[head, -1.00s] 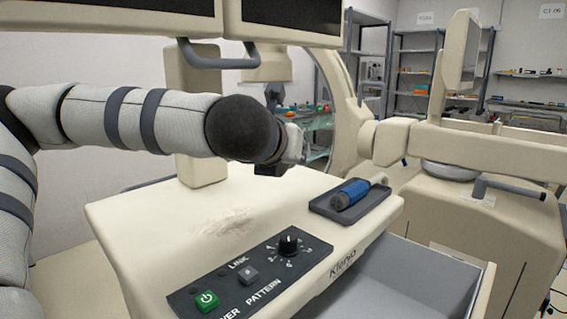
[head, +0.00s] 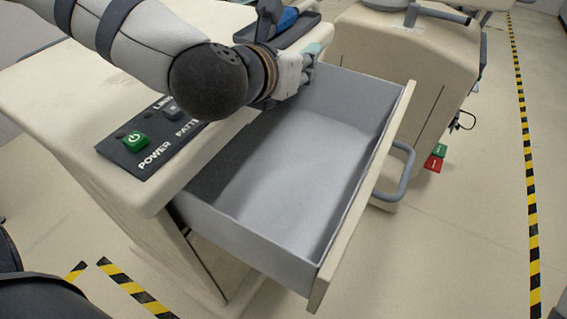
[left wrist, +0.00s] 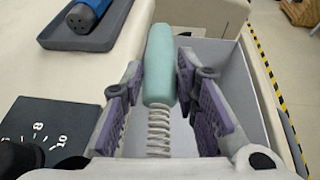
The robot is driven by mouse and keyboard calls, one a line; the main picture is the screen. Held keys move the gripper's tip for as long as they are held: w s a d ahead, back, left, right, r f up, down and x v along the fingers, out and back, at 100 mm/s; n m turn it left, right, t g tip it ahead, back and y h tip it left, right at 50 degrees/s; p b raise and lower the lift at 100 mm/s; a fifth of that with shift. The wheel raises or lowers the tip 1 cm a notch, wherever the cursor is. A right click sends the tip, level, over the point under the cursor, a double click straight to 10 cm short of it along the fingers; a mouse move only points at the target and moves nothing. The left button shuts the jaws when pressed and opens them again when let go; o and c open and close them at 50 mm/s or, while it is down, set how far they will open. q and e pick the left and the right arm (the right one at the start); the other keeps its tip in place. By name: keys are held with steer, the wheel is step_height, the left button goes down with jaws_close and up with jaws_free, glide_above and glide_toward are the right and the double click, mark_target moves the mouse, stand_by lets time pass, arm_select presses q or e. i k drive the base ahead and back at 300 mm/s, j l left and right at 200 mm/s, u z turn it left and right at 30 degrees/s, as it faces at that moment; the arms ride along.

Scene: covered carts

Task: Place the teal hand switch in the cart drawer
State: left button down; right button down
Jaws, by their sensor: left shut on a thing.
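The teal hand switch (left wrist: 160,65) is a rounded teal cylinder with a white coiled cord below it, between the purple-padded fingers in the left wrist view. A bit of its teal end (head: 314,49) shows in the head view. My left gripper (head: 308,68) is shut on it, above the far inner end of the drawer, near the cart top's edge. The cart drawer (head: 345,225) is pulled open, and its visible grey floor is empty. Its grey interior also shows in the left wrist view (left wrist: 218,58). My right gripper is not in view.
A dark tray (left wrist: 105,40) with a blue-handled tool (left wrist: 88,14) lies on the cart top beside the gripper. A control panel with a green power button (head: 135,139) is nearer. Another cart (head: 400,60) stands behind. Red and green blocks (head: 434,163) lie on the floor.

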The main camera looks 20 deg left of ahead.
mark_target(261, 196)
steer(key=i+l+u, duration=0.15)
steer(key=l+u, duration=0.25)
steer(key=l, duration=0.15)
steer(key=i+l+u, duration=0.1)
steer(key=l+u, duration=0.3)
steer(key=l, duration=0.15)
steer(key=l+u, duration=0.35)
steer(key=l, duration=0.25)
steer(key=l+u, duration=0.4)
steer(key=l, duration=0.15)
steer(key=k+l+u, duration=0.2)
steer(key=l+u, duration=0.2)
steer(key=l, duration=0.15)
steer(key=k+l+u, duration=0.25)
steer(key=l+u, duration=0.15)
steer(key=l, duration=0.1)
